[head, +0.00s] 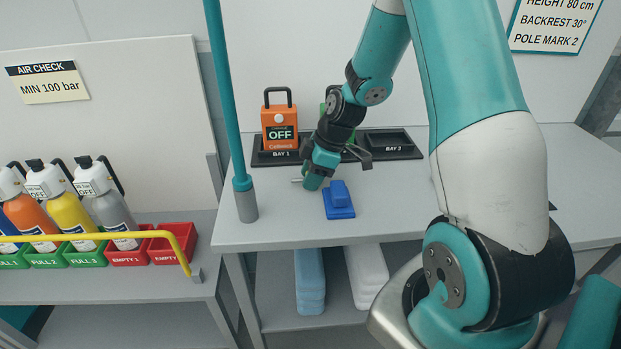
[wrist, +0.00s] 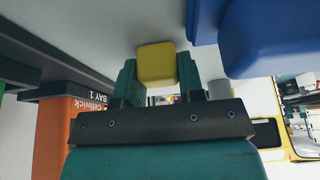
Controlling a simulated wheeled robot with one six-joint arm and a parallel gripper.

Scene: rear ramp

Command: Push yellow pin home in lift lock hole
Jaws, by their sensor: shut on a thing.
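My gripper (head: 314,180) is low over the grey bench top, between the blue block and the orange Bay 1 device. In the wrist view my gripper (wrist: 158,78) is shut on a yellow block-shaped piece, the head of the yellow pin (wrist: 157,62), held between the two teal fingertips. The pin's shank is hidden in the wrist view. In the head view the yellow head is hidden, and a small grey rod shows just left of the fingers; I cannot tell what it belongs to. I cannot make out the lift lock hole in either view.
The blue block (head: 339,201) stands close to my gripper. The orange device (head: 280,127) is in Bay 1 behind it. A teal pole (head: 228,100) rises at the left. A yellow rail (head: 110,236) fronts several bottles. The right bench top is mostly clear.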

